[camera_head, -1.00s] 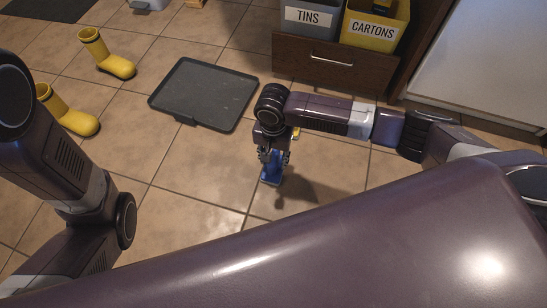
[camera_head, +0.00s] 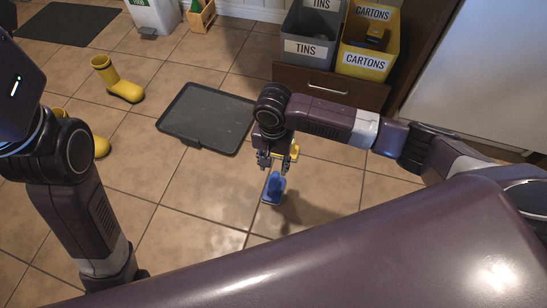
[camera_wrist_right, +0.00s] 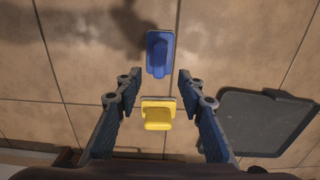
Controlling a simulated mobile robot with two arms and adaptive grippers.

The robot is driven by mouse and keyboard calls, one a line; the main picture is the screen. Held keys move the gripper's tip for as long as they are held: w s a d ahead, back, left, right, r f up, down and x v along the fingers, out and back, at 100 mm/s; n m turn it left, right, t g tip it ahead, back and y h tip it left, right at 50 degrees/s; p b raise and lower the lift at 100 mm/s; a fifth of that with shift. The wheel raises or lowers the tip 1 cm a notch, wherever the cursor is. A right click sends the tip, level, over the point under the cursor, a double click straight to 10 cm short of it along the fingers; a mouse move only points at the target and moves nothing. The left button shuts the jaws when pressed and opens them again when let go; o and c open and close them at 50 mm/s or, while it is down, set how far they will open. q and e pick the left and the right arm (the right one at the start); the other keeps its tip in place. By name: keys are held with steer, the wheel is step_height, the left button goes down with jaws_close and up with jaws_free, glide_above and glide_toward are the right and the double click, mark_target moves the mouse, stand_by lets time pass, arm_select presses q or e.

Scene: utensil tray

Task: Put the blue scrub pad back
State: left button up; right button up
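The blue scrub pad (camera_head: 273,188), a pad with a raised handle, is on the tiled floor just below my right gripper (camera_head: 274,161). In the right wrist view the blue scrub pad (camera_wrist_right: 159,54) lies beyond the fingertips, centred between their lines. The right gripper (camera_wrist_right: 158,82) is wide open there, with nothing between its fingers touching them. A similar yellow pad (camera_wrist_right: 157,114) shows between the fingers, lower in that view. In the head view the yellow pad (camera_head: 295,151) is partly hidden behind the gripper. My left arm is at the left; its gripper is out of sight.
A dark grey tray (camera_head: 207,117) lies on the floor left of the right gripper. A grey TINS bin (camera_head: 305,48) and a yellow CARTONS bin (camera_head: 366,62) stand at the back. Yellow boots (camera_head: 118,82) stand at left. The floor between is clear.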

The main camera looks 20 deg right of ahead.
steer(key=shift+r, duration=0.5)
